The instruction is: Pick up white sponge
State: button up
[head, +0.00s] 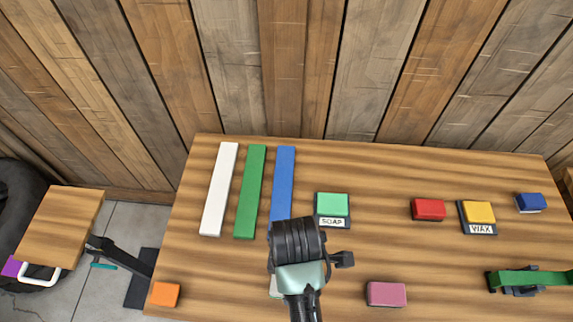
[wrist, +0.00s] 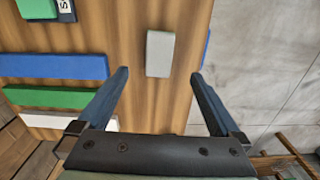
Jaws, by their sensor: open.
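The white sponge (wrist: 160,53) lies flat on the wooden table, a pale grey-white block with a thin green edge in the wrist view. In the head view a small pale patch of the sponge (head: 273,288) shows beside my arm; the rest is hidden by it. My gripper (wrist: 160,75) is open and empty. Its two dark blue fingers are spread wide, one to each side of the sponge's line, with the sponge centred between them and mostly beyond the fingertips. I cannot tell the exact height above it.
White (head: 219,190), green (head: 250,192) and blue (head: 283,183) strips lie left of centre. A green block on the soap tray (head: 333,223), a red block (head: 428,209), the wax tray (head: 481,229), a pink block (head: 386,293) and an orange block (head: 165,294) are spread about.

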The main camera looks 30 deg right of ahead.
notch_tip(320, 180, down, 6)
jog(key=shift+f, duration=0.1)
jog(key=shift+w+a+f, duration=0.1)
jog(key=shift+a+f, duration=0.05)
jog(key=shift+f, duration=1.15)
jog(key=shift+w+a+f, duration=0.1)
jog(key=shift+f, duration=1.2)
jog(key=shift+c, duration=0.3)
jog(key=c, duration=1.5)
jog(key=shift+o, duration=0.2)
notch_tip(320, 180, up, 10)
jog(key=shift+r, duration=0.1)
